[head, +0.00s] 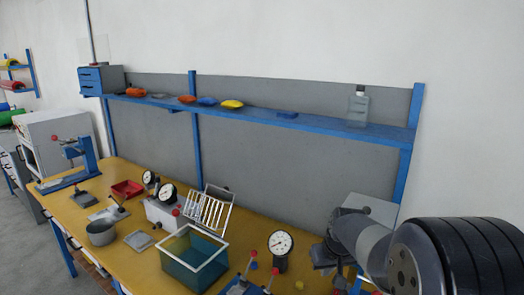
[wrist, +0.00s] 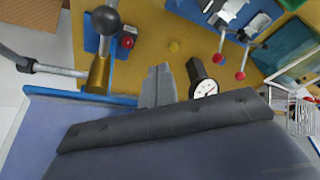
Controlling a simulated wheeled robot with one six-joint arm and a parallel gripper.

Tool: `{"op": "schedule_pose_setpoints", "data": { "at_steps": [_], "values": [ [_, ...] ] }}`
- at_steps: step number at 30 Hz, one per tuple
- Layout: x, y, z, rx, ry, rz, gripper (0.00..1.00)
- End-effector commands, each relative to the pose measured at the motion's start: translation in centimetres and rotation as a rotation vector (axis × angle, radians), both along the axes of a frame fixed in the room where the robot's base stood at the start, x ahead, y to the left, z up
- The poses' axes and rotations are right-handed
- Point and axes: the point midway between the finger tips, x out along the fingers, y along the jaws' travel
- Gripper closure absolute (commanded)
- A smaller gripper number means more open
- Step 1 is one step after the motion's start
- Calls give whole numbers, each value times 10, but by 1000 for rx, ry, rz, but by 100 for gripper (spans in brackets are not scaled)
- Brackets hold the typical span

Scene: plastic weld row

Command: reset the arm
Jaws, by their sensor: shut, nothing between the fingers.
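My gripper (wrist: 159,76) shows in the wrist view as two grey fingers close together, with nothing between them. It hangs above the yellow bench top. In the head view my arm comes in from the lower right, and its wrist end is over the right part of the bench (head: 140,255). The fingertips are too small and dark to make out there. A round dial gauge (wrist: 204,88) lies just right of the fingers in the wrist view; it also shows in the head view (head: 281,243).
A lever tool with a black ball knob (wrist: 105,20) stands left of the fingers. Red-knobbed clamps (wrist: 222,42) and a teal tank (head: 193,258) are close by. A blue shelf (head: 330,124) with a clear bottle (head: 358,106) runs behind. Bare wall is above it.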

Motion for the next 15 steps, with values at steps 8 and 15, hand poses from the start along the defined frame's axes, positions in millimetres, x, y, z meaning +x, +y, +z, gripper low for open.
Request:
{"op": "schedule_pose_setpoints", "data": {
  "at_steps": [8, 15],
  "values": [
    [-8, -2, 24, 0, -3, 1, 100],
    [-9, -3, 25, 0, -1, 1, 100]
  ]
}}
